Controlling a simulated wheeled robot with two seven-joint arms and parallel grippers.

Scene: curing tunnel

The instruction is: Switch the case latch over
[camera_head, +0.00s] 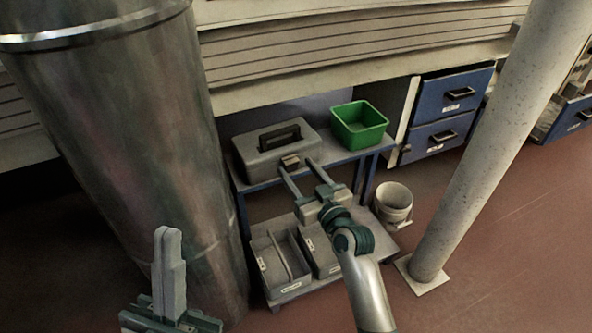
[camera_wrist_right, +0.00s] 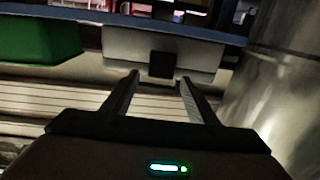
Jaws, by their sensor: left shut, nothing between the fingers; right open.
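The grey case (camera_head: 262,158) with a dark carry handle sits on the top of a blue-framed cart. Its latch (camera_head: 290,162) is a small dark block on the front side; in the right wrist view the latch (camera_wrist_right: 162,64) shows as a dark square on the case (camera_wrist_right: 120,45). My right gripper (camera_head: 296,167) is open, its two fingers pointing at the latch, one to each side. In the wrist view the latch appears just beyond the fingertips (camera_wrist_right: 159,79); contact cannot be told. My left gripper (camera_head: 168,232) is shut and empty, low at the left, far from the case.
A green bin (camera_head: 358,128) stands right of the case on the cart top (camera_head: 335,154). Grey trays (camera_head: 275,262) are on the lower shelf. A white bucket (camera_head: 393,203) and a pale post (camera_head: 470,150) stand to the right. A large metal cylinder (camera_head: 130,130) is at the left.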

